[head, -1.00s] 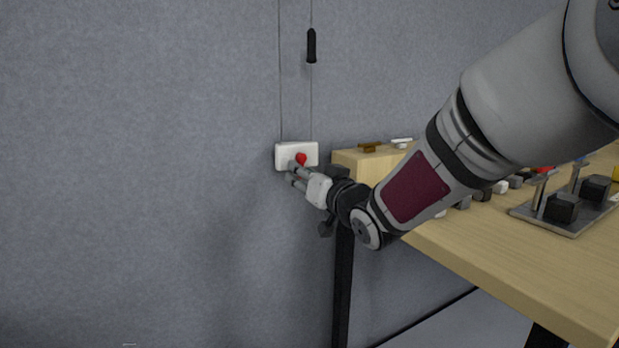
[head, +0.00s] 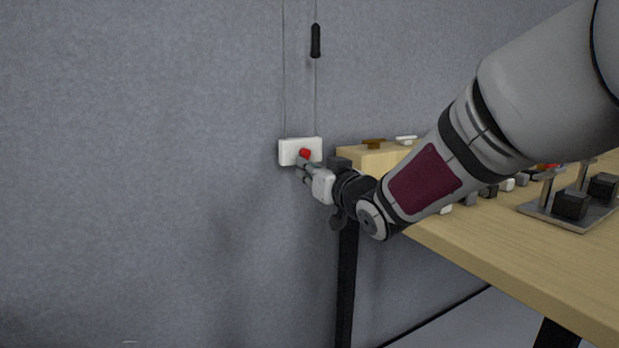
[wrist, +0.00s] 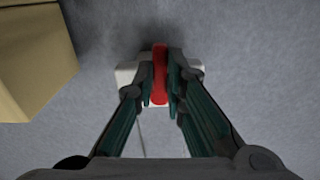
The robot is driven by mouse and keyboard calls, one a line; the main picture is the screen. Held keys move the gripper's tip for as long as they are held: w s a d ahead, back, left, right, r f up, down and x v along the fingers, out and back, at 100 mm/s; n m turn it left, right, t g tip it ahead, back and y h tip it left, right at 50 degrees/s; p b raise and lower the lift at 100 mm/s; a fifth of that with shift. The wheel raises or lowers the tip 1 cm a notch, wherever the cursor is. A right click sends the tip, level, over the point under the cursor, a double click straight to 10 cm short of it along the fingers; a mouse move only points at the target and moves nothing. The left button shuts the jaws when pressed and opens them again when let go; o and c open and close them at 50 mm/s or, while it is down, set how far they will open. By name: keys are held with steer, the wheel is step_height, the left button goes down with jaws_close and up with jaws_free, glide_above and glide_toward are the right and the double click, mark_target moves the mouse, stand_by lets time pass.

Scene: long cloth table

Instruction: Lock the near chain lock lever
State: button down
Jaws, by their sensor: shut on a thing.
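The chain lock is a white box (head: 290,151) on the grey wall, with two thin cords running up from it. Its red lever (head: 305,153) stands out from the front of the box. My gripper (head: 305,168) is at the box, its fingers shut on the red lever. In the wrist view the red lever (wrist: 160,75) lies between the two fingers, and the white box (wrist: 126,74) shows behind them. The fingers hide part of the lever and box, so the lever's exact angle is hard to tell.
A black pull handle (head: 315,41) hangs on the right cord above the box. The wooden table (head: 480,245) stands close on the right, with its corner near my gripper and several small objects on it. The wall to the left is clear.

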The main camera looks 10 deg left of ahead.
steer(key=shift+d+n, duration=0.1)
steer(key=shift+n, duration=0.3)
steer(key=c, duration=1.6)
jaws_free()
steer(key=shift+w, duration=0.1)
steer(key=shift+c, duration=0.2)
steer(key=v, duration=1.2)
